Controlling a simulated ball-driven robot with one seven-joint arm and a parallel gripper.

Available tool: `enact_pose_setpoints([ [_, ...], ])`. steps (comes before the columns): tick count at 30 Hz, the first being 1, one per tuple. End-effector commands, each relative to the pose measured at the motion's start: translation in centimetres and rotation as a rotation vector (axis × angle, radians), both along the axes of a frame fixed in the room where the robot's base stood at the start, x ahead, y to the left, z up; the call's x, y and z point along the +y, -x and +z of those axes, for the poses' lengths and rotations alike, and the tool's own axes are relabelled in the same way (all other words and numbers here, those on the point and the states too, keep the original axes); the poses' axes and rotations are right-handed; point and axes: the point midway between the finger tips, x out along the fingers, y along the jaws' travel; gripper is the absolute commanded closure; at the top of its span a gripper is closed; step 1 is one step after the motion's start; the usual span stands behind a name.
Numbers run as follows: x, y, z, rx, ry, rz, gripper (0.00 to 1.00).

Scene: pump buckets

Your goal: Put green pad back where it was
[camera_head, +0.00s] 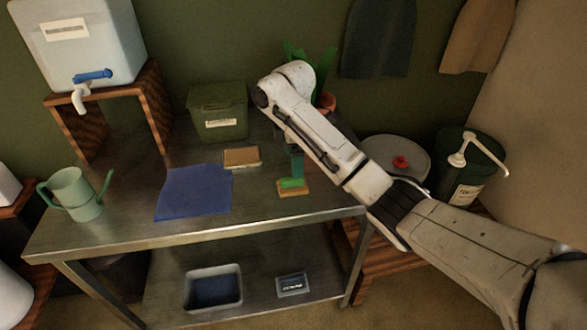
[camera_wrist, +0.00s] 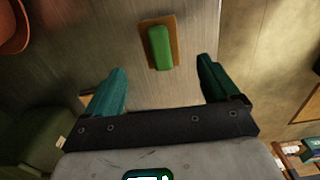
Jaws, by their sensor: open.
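The green pad (camera_head: 292,184) is a green block on a tan, board-like base. It lies flat on the metal table near the front right. In the wrist view the green pad (camera_wrist: 160,47) is seen from above, just past the fingertips and between their lines. My gripper (camera_wrist: 161,82) is open, with its two teal fingers apart and nothing between them. In the head view my gripper (camera_head: 297,165) points down over the green pad, partly hidden by my arm. I cannot tell how large the gap between fingertips and pad is.
A blue cloth (camera_head: 194,193) and a tan-topped block (camera_head: 241,157) lie left of the pad. A green bin (camera_head: 218,112) stands behind, a watering can (camera_head: 79,194) at far left. A plant pot (camera_head: 327,102) stands behind my arm. The table's front edge is near the pad.

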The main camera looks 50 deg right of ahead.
Motion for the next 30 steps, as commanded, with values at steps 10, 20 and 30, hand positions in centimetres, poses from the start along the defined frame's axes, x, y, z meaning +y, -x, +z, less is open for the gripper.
enact_pose_setpoints([
  [10,0.0,0.0,3.8,0.002,-0.001,0.0,0.12],
  [20,3.1,-0.1,2.2,-0.021,-0.038,-0.01,0.12],
  [30,17.5,4.1,-6.3,-0.107,-0.232,-0.237,0.12],
])
